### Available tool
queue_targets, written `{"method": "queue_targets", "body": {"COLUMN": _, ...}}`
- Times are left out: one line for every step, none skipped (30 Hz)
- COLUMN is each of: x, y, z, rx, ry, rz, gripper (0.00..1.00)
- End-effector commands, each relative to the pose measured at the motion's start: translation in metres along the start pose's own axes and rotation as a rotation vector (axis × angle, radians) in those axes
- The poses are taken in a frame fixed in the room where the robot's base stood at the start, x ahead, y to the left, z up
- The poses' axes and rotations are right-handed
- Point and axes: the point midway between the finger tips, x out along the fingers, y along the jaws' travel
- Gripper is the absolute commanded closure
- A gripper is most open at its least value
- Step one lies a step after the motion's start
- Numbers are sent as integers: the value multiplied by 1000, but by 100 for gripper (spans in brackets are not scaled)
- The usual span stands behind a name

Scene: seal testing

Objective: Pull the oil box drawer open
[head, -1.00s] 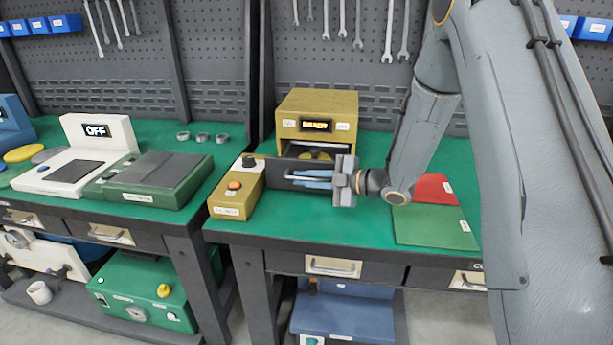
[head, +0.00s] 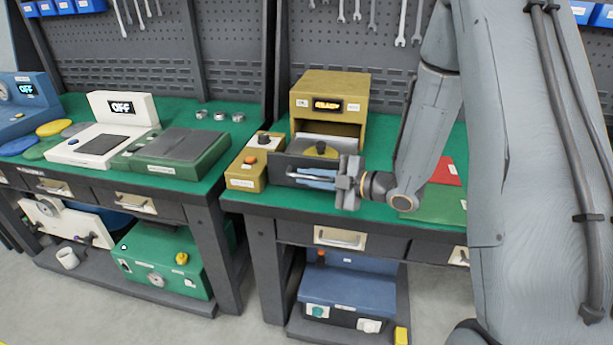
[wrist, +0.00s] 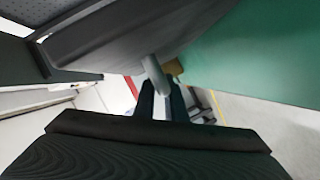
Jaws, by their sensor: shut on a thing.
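The oil box (head: 330,87) is a mustard-yellow box with a lit display, standing on the green bench top. Its drawer, with a dark front panel (head: 282,160), stands out from the box, and a round yellow thing (head: 321,149) shows inside. My gripper (head: 318,179) is in front of the drawer, shut on the drawer handle (head: 298,176). In the wrist view the fingers close around the grey handle (wrist: 156,76), below the dark drawer front (wrist: 110,45). The fingers and wrist hide part of the handle and the panel's right end.
A yellow control box (head: 247,172) with an orange button and dark knob stands just left of the drawer. A red sheet (head: 446,172) and a green sheet (head: 440,205) lie right of my wrist. Bench drawers (head: 340,238) are below the front edge.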

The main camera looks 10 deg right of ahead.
Motion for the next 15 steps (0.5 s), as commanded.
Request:
{"method": "queue_targets", "body": {"x": -1, "y": 0, "z": 1, "rx": 1, "ry": -4, "rz": 1, "gripper": 100}}
{"method": "queue_targets", "body": {"x": -1, "y": 0, "z": 2, "rx": 1, "ry": -4, "rz": 1, "gripper": 100}}
{"method": "queue_targets", "body": {"x": -1, "y": 0, "z": 2, "rx": 1, "ry": -4, "rz": 1, "gripper": 100}}
{"method": "queue_targets", "body": {"x": -1, "y": 0, "z": 2, "rx": 1, "ry": -4, "rz": 0, "gripper": 84}}
{"method": "queue_targets", "body": {"x": -1, "y": 0, "z": 1, "rx": 1, "ry": -4, "rz": 0, "gripper": 81}}
{"method": "queue_targets", "body": {"x": -1, "y": 0, "z": 1, "rx": 1, "ry": -3, "rz": 0, "gripper": 81}}
{"method": "queue_targets", "body": {"x": 0, "y": 0, "z": 1, "rx": 1, "ry": -3, "rz": 0, "gripper": 81}}
{"method": "queue_targets", "body": {"x": 0, "y": 0, "z": 1, "rx": 1, "ry": -2, "rz": 0, "gripper": 81}}
{"method": "queue_targets", "body": {"x": 0, "y": 0, "z": 0, "rx": 1, "ry": -1, "rz": 0, "gripper": 81}}
{"method": "queue_targets", "body": {"x": 0, "y": 0, "z": 0, "rx": 1, "ry": -1, "rz": -1, "gripper": 81}}
{"method": "queue_targets", "body": {"x": 0, "y": 0, "z": 0, "rx": 1, "ry": -1, "rz": -1, "gripper": 81}}
{"method": "queue_targets", "body": {"x": 0, "y": 0, "z": 0, "rx": 0, "ry": 0, "rz": -1, "gripper": 81}}
{"method": "queue_targets", "body": {"x": 0, "y": 0, "z": 0, "rx": 0, "ry": 0, "rz": -1, "gripper": 81}}
{"method": "queue_targets", "body": {"x": -1, "y": 0, "z": 0, "rx": 0, "ry": 0, "rz": 0, "gripper": 81}}
{"method": "queue_targets", "body": {"x": -3, "y": 0, "z": 0, "rx": 1, "ry": -1, "rz": 0, "gripper": 81}}
